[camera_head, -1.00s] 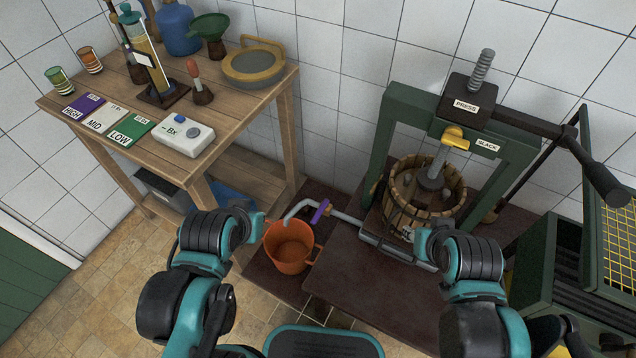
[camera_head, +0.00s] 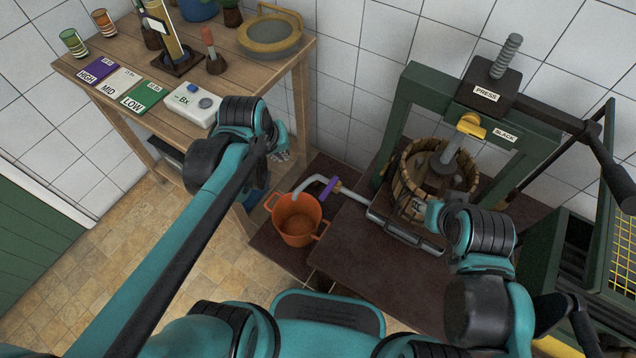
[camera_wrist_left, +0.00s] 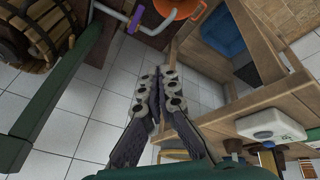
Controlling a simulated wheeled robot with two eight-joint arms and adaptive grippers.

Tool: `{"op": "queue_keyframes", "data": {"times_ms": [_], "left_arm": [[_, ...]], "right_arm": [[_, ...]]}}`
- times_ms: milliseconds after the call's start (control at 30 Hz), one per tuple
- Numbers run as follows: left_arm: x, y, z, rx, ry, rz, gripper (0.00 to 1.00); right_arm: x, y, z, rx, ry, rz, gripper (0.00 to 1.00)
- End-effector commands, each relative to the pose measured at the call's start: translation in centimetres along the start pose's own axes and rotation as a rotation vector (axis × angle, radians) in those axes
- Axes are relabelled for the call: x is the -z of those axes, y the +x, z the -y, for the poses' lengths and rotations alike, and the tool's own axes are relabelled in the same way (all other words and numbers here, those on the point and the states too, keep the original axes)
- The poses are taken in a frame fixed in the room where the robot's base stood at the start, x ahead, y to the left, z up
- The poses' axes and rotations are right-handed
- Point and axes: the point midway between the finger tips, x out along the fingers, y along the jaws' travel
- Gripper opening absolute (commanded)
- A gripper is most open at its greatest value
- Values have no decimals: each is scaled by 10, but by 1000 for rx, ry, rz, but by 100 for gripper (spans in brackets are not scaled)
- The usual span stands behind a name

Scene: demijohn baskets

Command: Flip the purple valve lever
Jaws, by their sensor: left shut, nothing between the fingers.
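The purple valve lever (camera_head: 332,189) sits on the grey pipe (camera_head: 350,202) that runs from the press to a bent spout above the orange bucket (camera_head: 297,218). In the left wrist view the lever (camera_wrist_left: 135,18) is near the top edge, beside the bucket (camera_wrist_left: 182,18). My left gripper (camera_head: 284,150) is up and left of the lever in the head view, apart from it. In the wrist view its fingers (camera_wrist_left: 160,78) are together and empty.
A wooden table (camera_head: 230,68) with cards, a white meter (camera_head: 193,103) and a sieve (camera_head: 270,35) stands at the left, close to my left arm. The green press (camera_head: 405,100) with its slatted basket (camera_head: 408,185) stands at the right. The dark bench (camera_head: 375,255) has bare room in front.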

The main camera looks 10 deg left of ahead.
Motion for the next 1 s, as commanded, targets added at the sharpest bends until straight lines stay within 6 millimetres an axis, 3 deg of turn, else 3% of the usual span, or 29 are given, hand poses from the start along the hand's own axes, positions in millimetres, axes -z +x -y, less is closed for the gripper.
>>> {"op": "queue_keyframes", "data": {"times_ms": [100,300,433,600,800,1000], "left_arm": [[28,29,-12,15,-153,90,0],[56,98,-22,64,-405,238,0],[62,151,-22,111,-561,329,0],[55,212,-18,175,-723,421,0],[44,251,-12,223,-822,476,0],[41,258,-10,234,-840,487,0]], "right_arm": [[4,-6,0,0,0,0,40],[9,-12,0,0,0,0,40],[12,-17,0,0,0,0,40],[15,-21,0,0,0,0,40],[16,-23,0,0,0,0,40],[16,-23,0,0,0,0,40]]}}
